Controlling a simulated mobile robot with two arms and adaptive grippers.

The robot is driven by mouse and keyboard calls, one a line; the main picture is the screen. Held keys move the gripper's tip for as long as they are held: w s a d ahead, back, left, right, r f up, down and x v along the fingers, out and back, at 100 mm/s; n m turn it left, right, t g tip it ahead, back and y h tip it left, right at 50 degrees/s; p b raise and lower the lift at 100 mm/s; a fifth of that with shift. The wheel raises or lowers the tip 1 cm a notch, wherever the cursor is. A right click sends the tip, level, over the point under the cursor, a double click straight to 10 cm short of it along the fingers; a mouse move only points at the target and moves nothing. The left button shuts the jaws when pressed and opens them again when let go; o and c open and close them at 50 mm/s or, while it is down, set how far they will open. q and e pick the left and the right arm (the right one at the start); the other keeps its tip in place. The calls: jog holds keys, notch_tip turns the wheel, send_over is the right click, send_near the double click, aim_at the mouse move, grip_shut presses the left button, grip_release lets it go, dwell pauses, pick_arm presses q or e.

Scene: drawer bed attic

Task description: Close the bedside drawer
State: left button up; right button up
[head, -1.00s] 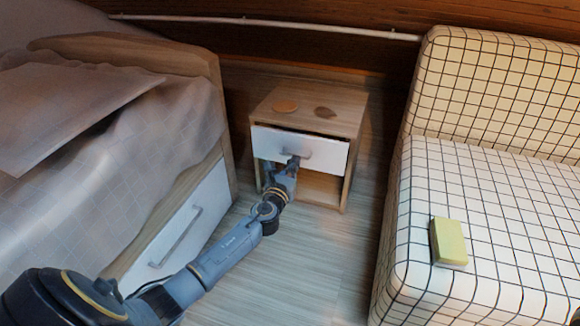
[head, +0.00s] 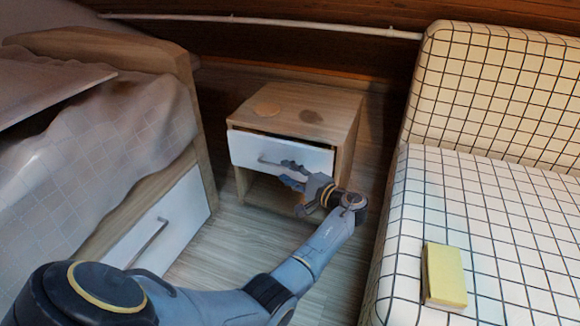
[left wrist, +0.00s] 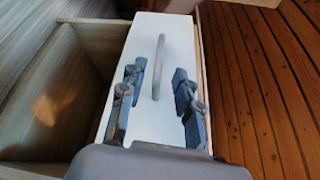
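The bedside drawer (head: 250,152) has a white front and a pale bar handle (head: 268,161). It stands slightly out of a small wooden nightstand (head: 335,112), with a dark gap above its front. My left gripper (head: 287,172) is at the drawer front, near the right end of the handle. In the left wrist view, the two fingers of my left gripper (left wrist: 157,98) are spread apart in front of the white drawer front (left wrist: 168,120). The handle (left wrist: 158,65) lies between and beyond them, not clamped. Whether the fingers touch the front is unclear. My right gripper is out of view.
A bed with a white lower drawer (head: 160,225) stands at the left. Two flat round patches show on the nightstand top.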

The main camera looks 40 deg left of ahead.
aim_at(276, 166)
pick_arm(q)
jog(key=shift+n+g, duration=0.4)
jog(key=shift+n, duration=0.1)
jog(key=a+b, duration=0.1)
jog(key=a, duration=0.1)
jog(key=a+b, duration=0.1)
jog(key=a, duration=0.1)
jog(key=a+b, duration=0.2)
jog(key=shift+w+f, duration=0.2)
jog(key=shift+f, duration=0.2)
jog(key=shift+a+r, duration=0.1)
jog(key=shift+a, duration=0.35)
grip_shut()
